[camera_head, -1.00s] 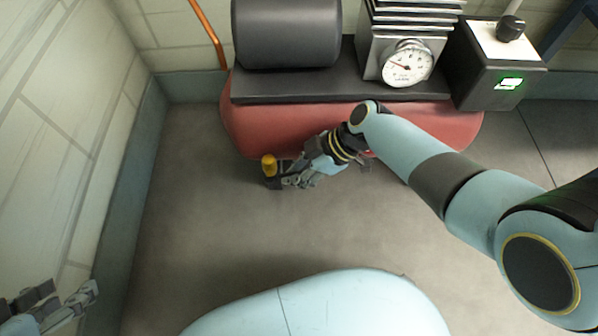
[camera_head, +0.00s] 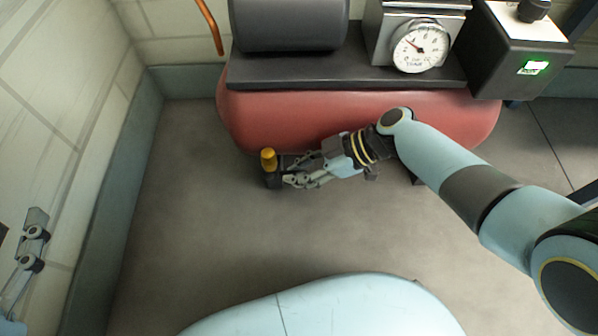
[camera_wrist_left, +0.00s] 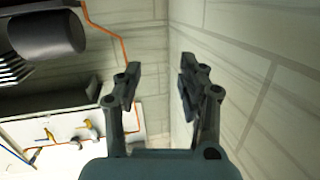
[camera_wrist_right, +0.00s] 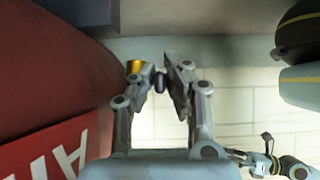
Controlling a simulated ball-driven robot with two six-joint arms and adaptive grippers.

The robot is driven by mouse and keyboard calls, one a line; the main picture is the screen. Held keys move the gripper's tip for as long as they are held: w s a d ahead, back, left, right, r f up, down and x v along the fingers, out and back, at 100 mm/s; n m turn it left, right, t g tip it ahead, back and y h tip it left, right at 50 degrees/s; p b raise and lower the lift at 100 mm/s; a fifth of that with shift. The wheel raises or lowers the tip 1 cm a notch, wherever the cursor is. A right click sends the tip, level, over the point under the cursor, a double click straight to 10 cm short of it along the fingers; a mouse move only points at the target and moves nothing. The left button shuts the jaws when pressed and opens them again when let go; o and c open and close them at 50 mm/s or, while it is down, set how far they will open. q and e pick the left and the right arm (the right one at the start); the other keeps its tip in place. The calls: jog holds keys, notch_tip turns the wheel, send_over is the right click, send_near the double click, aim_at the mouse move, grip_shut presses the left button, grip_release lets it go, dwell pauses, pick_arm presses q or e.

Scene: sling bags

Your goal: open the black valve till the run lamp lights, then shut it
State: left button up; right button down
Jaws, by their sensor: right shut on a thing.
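My right gripper (camera_head: 282,176) is low at the front of the red tank (camera_head: 350,120), closed around a small dark part beside an upright yellow cap (camera_head: 268,160). That part looks like the black valve (camera_wrist_right: 160,82); the fingers hide most of it. The yellow cap shows behind the left finger in the right wrist view (camera_wrist_right: 137,66). A green lamp window (camera_head: 533,68) is lit on the dark box at the upper right; I cannot tell if it is the run lamp. My left gripper (camera_wrist_left: 160,82) is open and empty by the wall.
A round dial gauge (camera_head: 420,46) stands above the tank, beside a dark cylinder (camera_head: 290,22). A black knob (camera_head: 533,9) tops the lamp box. An orange pipe (camera_head: 208,25) runs down the wall. The floor (camera_head: 230,240) in front is clear.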

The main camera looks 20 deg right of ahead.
jog(key=shift+f+b, duration=0.25)
jog(key=shift+b, duration=0.15)
pick_arm(q)
jog(key=w+r+t+h, duration=0.1)
jog(key=w+r+t, duration=0.2)
jog(key=r, duration=0.5)
jog(key=shift+w+d+m+t, duration=0.25)
jog(key=shift+d+m+t, duration=0.15)
jog(key=shift+d, duration=0.05)
pick_arm(e)
jog(key=shift+y, duration=0.3)
pick_arm(q)
jog(key=shift+r, duration=0.1)
pick_arm(e)
jog(key=c, duration=1.4)
grip_release()
jog(key=shift+r, duration=0.1)
jog(key=v, duration=1.2)
jog(key=shift+s, duration=0.1)
